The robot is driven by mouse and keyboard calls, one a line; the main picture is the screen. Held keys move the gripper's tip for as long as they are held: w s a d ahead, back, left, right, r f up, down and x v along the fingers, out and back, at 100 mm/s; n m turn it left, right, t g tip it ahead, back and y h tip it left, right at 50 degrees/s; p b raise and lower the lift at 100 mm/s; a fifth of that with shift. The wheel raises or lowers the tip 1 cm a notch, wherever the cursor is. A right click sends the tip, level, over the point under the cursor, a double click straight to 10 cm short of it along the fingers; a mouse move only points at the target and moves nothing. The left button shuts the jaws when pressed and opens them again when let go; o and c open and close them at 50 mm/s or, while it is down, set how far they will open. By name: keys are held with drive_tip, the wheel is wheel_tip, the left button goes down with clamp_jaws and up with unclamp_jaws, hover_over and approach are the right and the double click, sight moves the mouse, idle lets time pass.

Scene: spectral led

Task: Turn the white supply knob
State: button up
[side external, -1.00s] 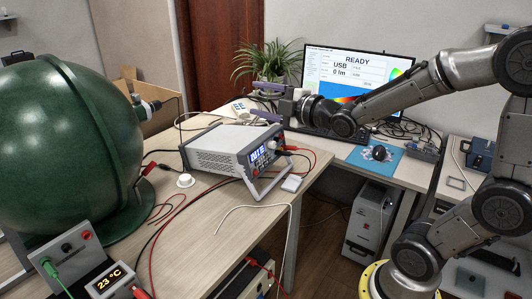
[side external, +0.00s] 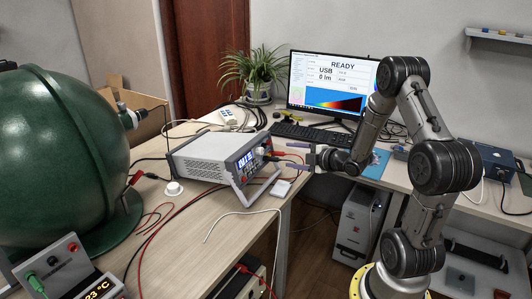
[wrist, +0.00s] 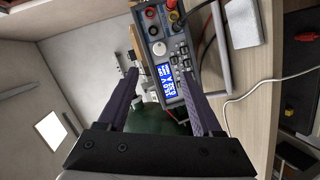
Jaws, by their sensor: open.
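The power supply (side external: 200,158) is a grey-white box on the wooden table, its front panel facing right toward my gripper (side external: 278,152). My gripper is open, its two dark purple fingers pointing left at the panel. In the wrist view the white round knob (wrist: 159,48) shows on the panel beside the lit blue display (wrist: 165,80). My open fingers (wrist: 160,74) are spread apart, with the panel beyond them and nothing held. The knob lies past the fingertips in that picture; I cannot tell the exact gap. In the side view the knob is too small to make out clearly.
Red and black plugs (wrist: 173,12) and leads stick out of the panel near the knob. The supply's grey handle (side external: 240,190) stands out in front. A large green sphere (side external: 60,155) is at left. A monitor (side external: 332,85) and plant (side external: 255,72) stand behind.

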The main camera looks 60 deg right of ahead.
sight(262, 151)
drive_tip(key=x, duration=1.2)
drive_tip(key=shift+w, duration=0.35)
clamp_jaws()
